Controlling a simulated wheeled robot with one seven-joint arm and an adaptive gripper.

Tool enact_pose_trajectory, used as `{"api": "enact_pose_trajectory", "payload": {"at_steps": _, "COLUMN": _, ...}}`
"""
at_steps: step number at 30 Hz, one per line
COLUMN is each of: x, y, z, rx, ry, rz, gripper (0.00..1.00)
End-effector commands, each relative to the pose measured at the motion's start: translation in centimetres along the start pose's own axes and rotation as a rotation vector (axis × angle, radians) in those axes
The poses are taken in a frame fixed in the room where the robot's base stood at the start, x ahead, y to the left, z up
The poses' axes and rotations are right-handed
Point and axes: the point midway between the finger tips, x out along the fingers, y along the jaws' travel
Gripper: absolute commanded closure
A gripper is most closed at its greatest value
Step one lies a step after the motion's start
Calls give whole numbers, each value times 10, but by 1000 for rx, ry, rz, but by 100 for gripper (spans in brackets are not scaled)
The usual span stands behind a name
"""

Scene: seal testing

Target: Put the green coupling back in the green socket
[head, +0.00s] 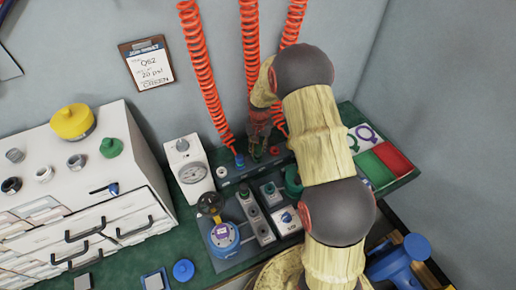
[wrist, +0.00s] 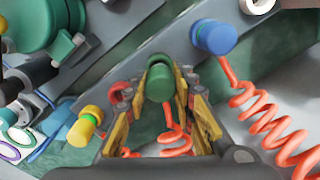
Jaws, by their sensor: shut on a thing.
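The green coupling (wrist: 160,82) is between the yellow-lined fingers of my gripper (wrist: 160,95) in the wrist view, with a red coiled hose behind it. My gripper is shut on it. In the head view my gripper (head: 257,148) is over the grey manifold rail (head: 228,183) at the back of the bench. The green socket cannot be made out; the coupling and fingers cover that part of the rail. I cannot tell whether the coupling is seated in it or above it.
A blue coupling (wrist: 215,37) sits beside my gripper on the rail; a yellow coupling (wrist: 85,128) is on the other side. Red coiled hoses (head: 204,75) hang close around my gripper. A gauge box (head: 188,170) and a blue-based valve device (head: 223,238) stand nearby.

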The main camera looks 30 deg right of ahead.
Motion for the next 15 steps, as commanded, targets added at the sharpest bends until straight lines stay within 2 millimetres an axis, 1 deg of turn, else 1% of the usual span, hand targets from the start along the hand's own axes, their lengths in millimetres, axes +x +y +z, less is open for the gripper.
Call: {"api": "enact_pose_trajectory", "payload": {"at_steps": 15, "x": 9, "y": 0, "z": 0, "rx": 0, "ry": 0, "rz": 0, "gripper": 100}}
